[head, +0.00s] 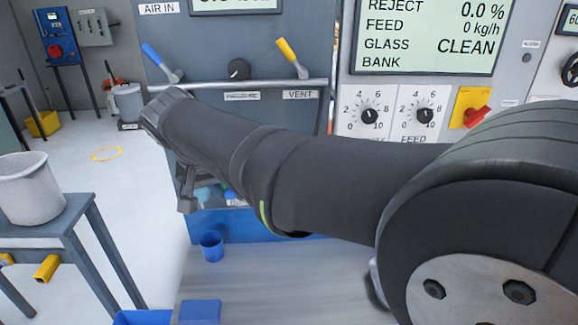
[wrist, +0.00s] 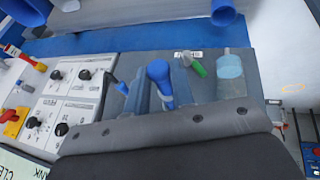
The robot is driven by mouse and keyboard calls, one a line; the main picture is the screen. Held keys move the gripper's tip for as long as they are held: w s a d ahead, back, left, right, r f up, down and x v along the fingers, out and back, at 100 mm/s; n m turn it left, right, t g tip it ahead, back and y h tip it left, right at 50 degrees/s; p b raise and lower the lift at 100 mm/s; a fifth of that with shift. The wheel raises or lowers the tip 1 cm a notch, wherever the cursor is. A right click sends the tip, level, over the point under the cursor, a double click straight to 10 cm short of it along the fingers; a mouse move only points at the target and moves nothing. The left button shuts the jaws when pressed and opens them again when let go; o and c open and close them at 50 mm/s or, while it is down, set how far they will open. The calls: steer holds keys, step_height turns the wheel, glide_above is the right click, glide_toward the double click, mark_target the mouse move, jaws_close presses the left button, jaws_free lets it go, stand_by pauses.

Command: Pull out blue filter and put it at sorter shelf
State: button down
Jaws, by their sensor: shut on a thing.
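My gripper (head: 187,188) reaches down in front of the dark grey cabinet in the head view, partly hidden behind my arm. In the wrist view its grey fingers (wrist: 155,96) are shut around a blue piece with a rounded end (wrist: 158,70), which looks like the blue filter. Whether it is clear of its seat cannot be told. A pale blue cylinder (wrist: 229,66) and a small green part (wrist: 199,68) sit beside it, apart from the fingers. I cannot make out which surface is the sorter shelf.
A blue lever (head: 158,60) and a yellow lever (head: 291,57) stick out from the cabinet above my arm. A side table (head: 70,212) holds a white bucket (head: 30,188).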

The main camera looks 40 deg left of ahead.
steer(key=s+d, duration=0.6)
stand_by(1.6)
steer(key=shift+s+d, duration=0.1)
steer(key=s+d, duration=0.2)
steer(key=shift+s+d, duration=0.4)
stand_by(0.4)
steer(key=d+f, duration=0.5)
steer(key=f, duration=0.4)
steer(key=w+d+f, duration=0.1)
steer(key=d+f, duration=0.3)
steer(key=f, duration=0.5)
steer(key=d+f, duration=0.5)
steer(key=f, duration=0.4)
steer(key=w+a+f, duration=0.7)
